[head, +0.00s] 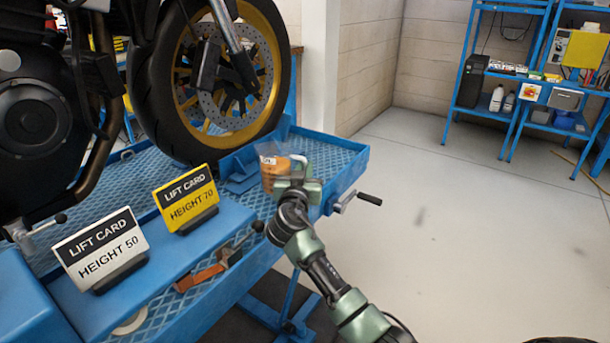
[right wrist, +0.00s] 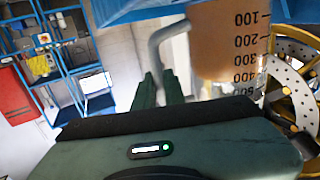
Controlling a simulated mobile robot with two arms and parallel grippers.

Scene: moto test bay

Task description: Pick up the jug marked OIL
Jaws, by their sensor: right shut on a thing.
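A clear jug (head: 270,170) with orange-brown liquid is at the right end of the blue lift table, by the motorcycle's front wheel. Its label is too small to read in the head view. The right wrist view shows the jug (right wrist: 225,45) close up, with black volume marks and a grey handle (right wrist: 160,50). My right gripper (head: 296,170) is at the jug's right side, shut on its handle; its green fingers (right wrist: 158,88) show there in the wrist view. I cannot tell whether the jug's base touches the table. My left gripper is not in view.
The motorcycle's front wheel (head: 205,80) stands left of the jug. A yellow lift card (head: 185,199) and a white lift card (head: 100,249) stand on the blue ledge in front. A crank handle (head: 368,199) sticks out at the table's right end. The floor (head: 470,240) right is clear.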

